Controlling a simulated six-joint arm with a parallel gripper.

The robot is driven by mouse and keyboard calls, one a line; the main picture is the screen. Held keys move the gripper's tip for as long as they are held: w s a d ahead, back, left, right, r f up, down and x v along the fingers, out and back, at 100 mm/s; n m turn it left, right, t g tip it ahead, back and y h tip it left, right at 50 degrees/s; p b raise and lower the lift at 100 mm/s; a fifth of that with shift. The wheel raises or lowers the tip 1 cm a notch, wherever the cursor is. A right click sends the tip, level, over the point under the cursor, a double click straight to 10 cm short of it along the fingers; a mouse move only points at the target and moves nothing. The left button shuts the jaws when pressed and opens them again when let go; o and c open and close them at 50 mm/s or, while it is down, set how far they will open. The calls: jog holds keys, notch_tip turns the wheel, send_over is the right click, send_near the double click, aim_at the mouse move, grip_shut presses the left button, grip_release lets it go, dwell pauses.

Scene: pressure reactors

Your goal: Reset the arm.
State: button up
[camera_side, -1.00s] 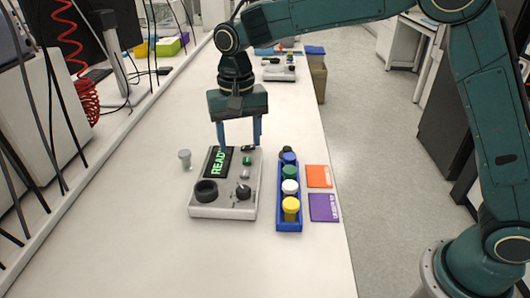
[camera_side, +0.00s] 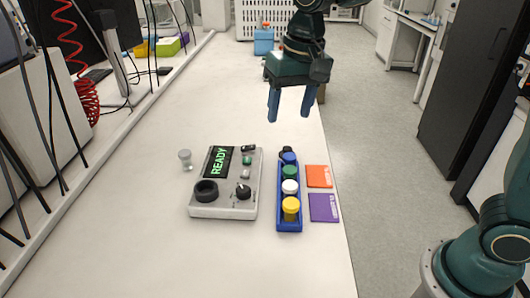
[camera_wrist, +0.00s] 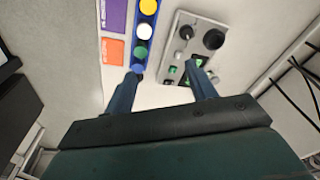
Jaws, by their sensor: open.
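My gripper (camera_side: 289,105) is open and empty in the side view. It hangs in the air above the far part of the bench, beyond the reactor and the vial rack. Its two blue fingers point down and are apart. In the wrist view my gripper (camera_wrist: 162,90) also shows open, with nothing between the fingers. The reactor (camera_side: 225,208) stands on the bench with its screen reading READY. It is at the upper right in the wrist view (camera_wrist: 196,30).
A blue rack (camera_side: 289,226) holds several vials with coloured caps. An orange card (camera_side: 318,176) and a purple card (camera_side: 323,207) lie to its right. A small grey-capped vial (camera_side: 186,159) stands left of the reactor. Cables and equipment line the left edge. The far bench is mostly clear.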

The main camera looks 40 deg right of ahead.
jog(key=s+d+n+t, duration=0.1)
jog(key=s+d, duration=0.3)
jog(key=s, duration=0.7)
jog(key=s+d+n+t, duration=0.2)
jog(key=s+d, duration=0.3)
jog(key=s, duration=0.6)
jog(key=shift+d+t, duration=0.3)
jog(key=shift+t, duration=0.1)
